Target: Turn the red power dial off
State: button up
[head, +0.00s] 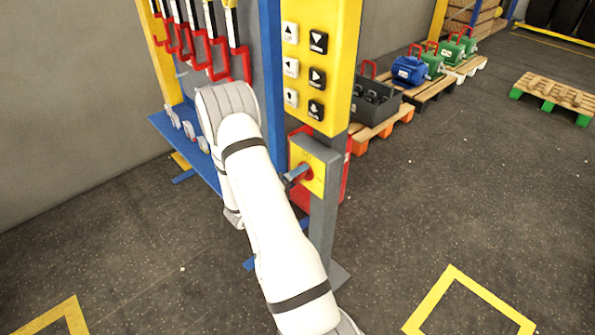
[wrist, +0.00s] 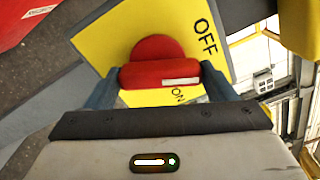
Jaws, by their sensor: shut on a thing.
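The red power dial (wrist: 159,74) sits on a yellow plate (wrist: 112,36) marked OFF at upper right and ON just below the dial's bar. The bar lies across the wrist view, with a white mark toward its right end. My gripper (wrist: 160,84) is shut on the bar, one blue-grey finger at each end. In the head view, the yellow plate (head: 317,172) is on the side of a grey post, and my gripper (head: 297,176) reaches it from the left. The dial there is mostly hidden behind the fingers.
A yellow panel with black and white arrow buttons (head: 317,76) stands above the dial. A blue rack with red-handled tools (head: 220,55) is behind my arm. Pallets with motors (head: 410,71) stand at the back right.

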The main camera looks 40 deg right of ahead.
jog(key=n+p, duration=0.2)
jog(key=n, duration=0.2)
jog(key=shift+w+a+n+p, duration=0.1)
jog(key=shift+n+p, duration=0.2)
dwell(0.3)
jog(key=o, duration=1)
jog(key=a, duration=0.2)
jog(key=a+b, duration=0.1)
jog(key=a, duration=0.5)
jog(key=shift+s, duration=0.3)
